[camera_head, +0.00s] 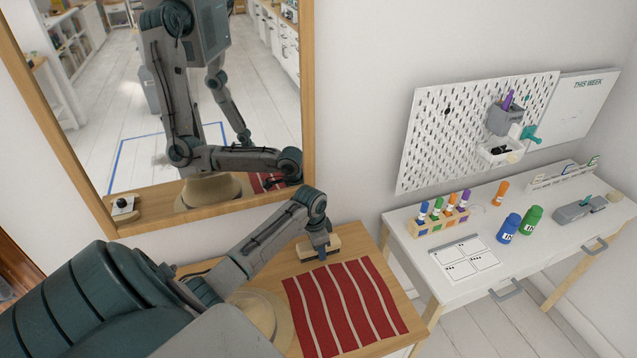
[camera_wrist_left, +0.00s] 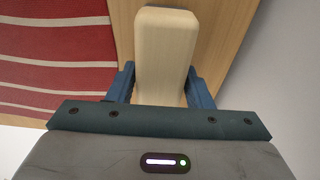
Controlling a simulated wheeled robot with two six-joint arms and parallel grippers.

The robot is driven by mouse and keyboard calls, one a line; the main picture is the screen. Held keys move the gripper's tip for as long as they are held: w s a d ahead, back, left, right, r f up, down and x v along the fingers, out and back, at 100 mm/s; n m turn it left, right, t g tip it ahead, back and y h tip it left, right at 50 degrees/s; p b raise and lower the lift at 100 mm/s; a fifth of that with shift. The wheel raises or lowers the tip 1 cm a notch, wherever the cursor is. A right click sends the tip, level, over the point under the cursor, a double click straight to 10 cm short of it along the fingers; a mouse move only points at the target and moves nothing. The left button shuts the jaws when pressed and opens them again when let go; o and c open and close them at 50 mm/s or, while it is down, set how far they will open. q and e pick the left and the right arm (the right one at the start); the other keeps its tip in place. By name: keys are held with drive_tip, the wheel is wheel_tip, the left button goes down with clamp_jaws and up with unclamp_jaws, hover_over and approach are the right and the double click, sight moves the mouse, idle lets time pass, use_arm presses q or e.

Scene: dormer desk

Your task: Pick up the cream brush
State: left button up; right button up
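The cream brush (camera_head: 335,243) is at the back of the wooden tabletop, beyond the striped cloth. In the left wrist view it shows as a pale wooden block (camera_wrist_left: 164,55) with rounded edges; its bristles are hidden. My left gripper (camera_head: 321,253) reaches down over it from above. Its two blue fingers (camera_wrist_left: 161,85) lie against the block's two long sides, with no clear gap on either side. I cannot tell whether the brush touches the tabletop. My right gripper is not directly in view.
A red and white striped cloth (camera_head: 345,305) lies in front of the brush. A large wood-framed mirror (camera_head: 310,100) stands close behind. A round tan object (camera_head: 262,312) is partly hidden by my arm. A white desk (camera_head: 480,285) with bottles and a marker rack is to the right.

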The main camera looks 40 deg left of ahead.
use_arm(q)
drive_tip(key=c, duration=0.6)
drive_tip(key=shift+o, duration=0.2)
use_arm(e)
drive_tip(key=shift+d, duration=0.45)
use_arm(q)
drive_tip(key=shift+r, duration=0.1)
